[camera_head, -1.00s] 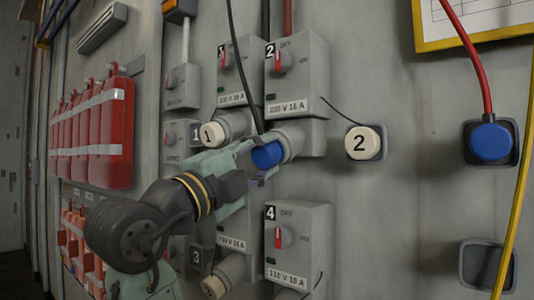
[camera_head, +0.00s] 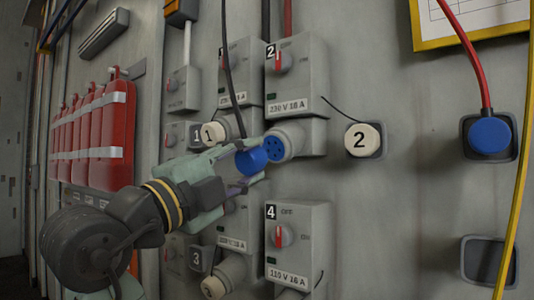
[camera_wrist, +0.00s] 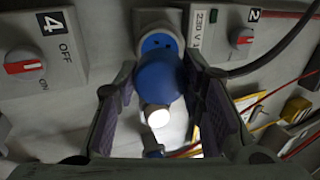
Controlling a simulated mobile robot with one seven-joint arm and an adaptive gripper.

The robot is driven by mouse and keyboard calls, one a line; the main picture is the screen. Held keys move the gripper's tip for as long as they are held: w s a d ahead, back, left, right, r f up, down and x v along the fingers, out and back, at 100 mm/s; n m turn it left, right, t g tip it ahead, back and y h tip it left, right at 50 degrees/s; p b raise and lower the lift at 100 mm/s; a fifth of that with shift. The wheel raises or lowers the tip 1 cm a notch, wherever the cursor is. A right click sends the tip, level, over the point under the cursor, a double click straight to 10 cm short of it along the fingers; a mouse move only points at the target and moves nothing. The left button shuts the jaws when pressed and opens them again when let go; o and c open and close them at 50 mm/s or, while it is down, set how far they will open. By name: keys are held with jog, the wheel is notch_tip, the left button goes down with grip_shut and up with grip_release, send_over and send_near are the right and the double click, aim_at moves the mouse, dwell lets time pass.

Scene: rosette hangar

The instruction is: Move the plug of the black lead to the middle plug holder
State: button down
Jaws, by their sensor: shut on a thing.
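The blue plug (camera_head: 251,161) of the black lead (camera_head: 229,75) is between the fingers of my gripper (camera_head: 246,163), which is shut on it. The plug is apart from the socket of box 2 (camera_head: 275,144), whose blue face with holes shows just to its right. In the wrist view the plug (camera_wrist: 160,80) sits between both fingers, in front of the blue socket (camera_wrist: 157,43). At the right, an empty dark square holder (camera_head: 484,262) is below a holder (camera_head: 512,152) filled by the red lead's blue plug (camera_head: 489,138). I cannot tell which holder is the middle one.
A cream cap marked 2 (camera_head: 362,141) sits on the wall right of box 2 (camera_head: 312,75). Box 4 (camera_head: 305,240) is below. A yellow cable (camera_head: 521,170) hangs at the far right. Red canisters (camera_head: 105,130) line the left. Bare wall lies below the cap.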

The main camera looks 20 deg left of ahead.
jog(key=shift+b+v, duration=0.3)
jog(key=shift+v, duration=0.55)
jog(key=shift+s+f, duration=0.1)
